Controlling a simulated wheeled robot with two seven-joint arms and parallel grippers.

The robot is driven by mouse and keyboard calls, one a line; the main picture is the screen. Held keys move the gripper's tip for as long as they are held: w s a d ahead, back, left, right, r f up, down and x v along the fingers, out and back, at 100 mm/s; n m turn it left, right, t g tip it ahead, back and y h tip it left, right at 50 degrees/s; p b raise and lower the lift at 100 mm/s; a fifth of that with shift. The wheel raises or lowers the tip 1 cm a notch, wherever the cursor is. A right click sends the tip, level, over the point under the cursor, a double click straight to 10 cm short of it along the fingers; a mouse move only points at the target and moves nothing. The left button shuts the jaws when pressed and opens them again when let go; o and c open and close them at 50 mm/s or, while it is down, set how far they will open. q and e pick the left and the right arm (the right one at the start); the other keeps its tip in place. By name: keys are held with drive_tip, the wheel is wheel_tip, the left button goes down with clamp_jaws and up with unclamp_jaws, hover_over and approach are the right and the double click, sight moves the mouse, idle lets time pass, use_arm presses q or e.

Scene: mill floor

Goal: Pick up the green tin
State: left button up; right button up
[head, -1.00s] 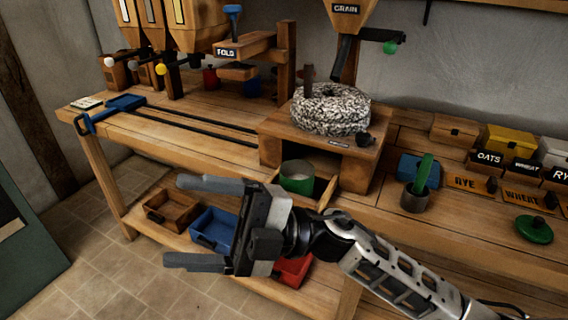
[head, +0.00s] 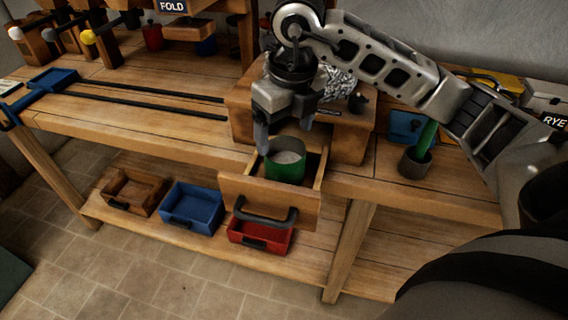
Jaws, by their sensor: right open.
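The green tin (head: 285,170) stands upright in the open wooden drawer (head: 270,200) under the millstone stand. It has a pale content or inside at its top. My right gripper (head: 284,143) points down just above the tin, with its fingers apart. One finger is at the tin's left rim and the other is at the back right. I cannot tell whether the fingers touch it. My left gripper is not in view.
The drawer's dark handle (head: 265,215) juts out at the front. Wooden, blue (head: 193,207) and red (head: 260,236) bins sit on the lower shelf. My arm covers much of the millstone.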

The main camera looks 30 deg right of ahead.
sight(284, 144)
drive_tip(key=f, duration=0.4)
drive_tip(key=shift+w, duration=0.25)
wheel_tip(284, 144, down, 5)
drive_tip(key=shift+w+d+f+p, duration=0.1)
drive_tip(key=shift+w+p, duration=0.05)
drive_tip(key=shift+p, duration=0.35)
drive_tip(key=shift+c, duration=0.3)
drive_tip(key=c, duration=0.8)
